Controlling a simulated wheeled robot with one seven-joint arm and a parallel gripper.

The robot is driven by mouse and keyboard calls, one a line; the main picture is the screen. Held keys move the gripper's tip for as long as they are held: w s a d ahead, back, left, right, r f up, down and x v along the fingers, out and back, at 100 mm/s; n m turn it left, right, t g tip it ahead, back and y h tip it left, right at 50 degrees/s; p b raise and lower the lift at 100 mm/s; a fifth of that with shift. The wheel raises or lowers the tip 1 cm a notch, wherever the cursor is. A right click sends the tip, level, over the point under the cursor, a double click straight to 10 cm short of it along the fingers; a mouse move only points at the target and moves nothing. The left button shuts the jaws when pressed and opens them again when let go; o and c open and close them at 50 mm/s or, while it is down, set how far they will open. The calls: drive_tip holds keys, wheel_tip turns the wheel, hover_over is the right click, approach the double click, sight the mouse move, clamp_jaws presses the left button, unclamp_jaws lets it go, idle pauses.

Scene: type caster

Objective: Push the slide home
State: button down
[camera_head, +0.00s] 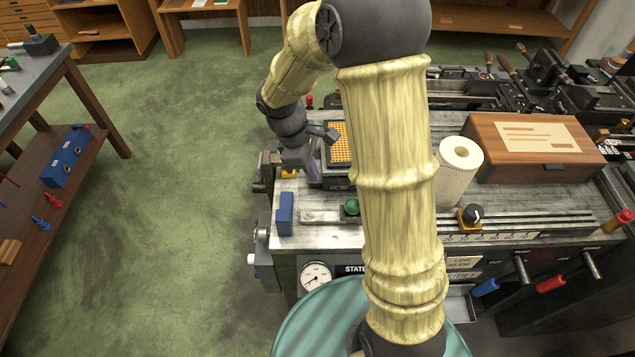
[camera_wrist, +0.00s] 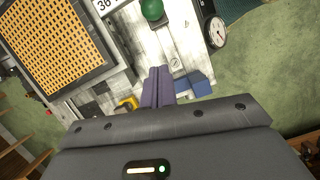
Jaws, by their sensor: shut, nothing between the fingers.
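A green round knob (camera_head: 352,206) sits on a pale metal slide strip (camera_head: 318,216) along the front of the machine's bench top. A blue block (camera_head: 285,214) stands at the strip's left end. In the wrist view the green knob (camera_wrist: 151,9), the strip with its screw (camera_wrist: 175,63) and the blue block (camera_wrist: 196,86) are beyond my fingers. My gripper (camera_head: 314,170) is shut and empty, pointing down over the left of the bench, behind the strip and apart from the knob. Its purple-grey fingers (camera_wrist: 158,86) are together. My arm hides the bench right of the knob.
A framed orange grid (camera_head: 341,142) is beside my gripper. A yellow piece (camera_head: 289,173) lies near the left edge. A paper roll (camera_head: 459,168) and wooden box (camera_head: 535,147) stand at right. A pressure gauge (camera_head: 316,277) is on the front. Green floor is free at left.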

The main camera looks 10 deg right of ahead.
drive_tip(key=shift+v, duration=0.8)
drive_tip(key=s+d+r+m+t+y, duration=0.2)
drive_tip(key=s+d+m+t+y, duration=0.1)
drive_tip(key=s+m, duration=0.6)
drive_tip(key=shift+s+d+m+t, duration=0.4)
drive_tip(key=shift+d+m+t, duration=0.15)
drive_tip(key=shift+m, duration=1.45)
